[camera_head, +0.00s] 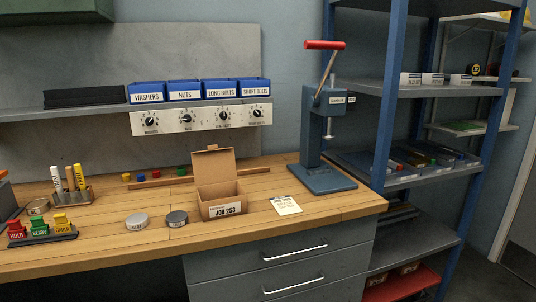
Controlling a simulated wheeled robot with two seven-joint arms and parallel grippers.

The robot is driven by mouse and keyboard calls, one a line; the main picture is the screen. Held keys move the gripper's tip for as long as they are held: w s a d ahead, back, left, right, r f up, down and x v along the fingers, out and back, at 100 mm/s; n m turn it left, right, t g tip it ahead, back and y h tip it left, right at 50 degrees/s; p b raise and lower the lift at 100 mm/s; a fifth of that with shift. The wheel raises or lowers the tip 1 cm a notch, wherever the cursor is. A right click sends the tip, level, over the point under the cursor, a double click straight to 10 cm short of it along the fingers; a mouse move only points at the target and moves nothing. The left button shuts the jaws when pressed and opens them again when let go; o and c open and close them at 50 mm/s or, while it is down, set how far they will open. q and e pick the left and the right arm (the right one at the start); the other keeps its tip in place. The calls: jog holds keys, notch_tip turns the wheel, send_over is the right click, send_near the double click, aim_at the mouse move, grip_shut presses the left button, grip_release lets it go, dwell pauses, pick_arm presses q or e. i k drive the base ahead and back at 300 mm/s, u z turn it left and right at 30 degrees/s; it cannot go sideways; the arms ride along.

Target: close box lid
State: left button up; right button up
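A small brown cardboard box (222,203) labelled "JOB 253" stands on the wooden workbench near its front edge. Its lid (214,165) is up, standing roughly upright at the back of the box, with a small tab at the top. The box's opening faces up, and the part of its inside that shows looks empty; the bottom is hidden by the front wall. Neither of my grippers is in view.
A blue arbor press (324,178) with a red handle stands right of the box. A note card (285,205) lies between them. Two round tins (177,218) (137,221) sit to the left. A wooden strip (160,182) lies behind. Blue bins (185,90) line the shelf above.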

aim_at(213, 165)
jog(key=z, duration=0.1)
jog(key=i, duration=0.95)
jog(key=k, duration=0.2)
jog(key=u, duration=0.4)
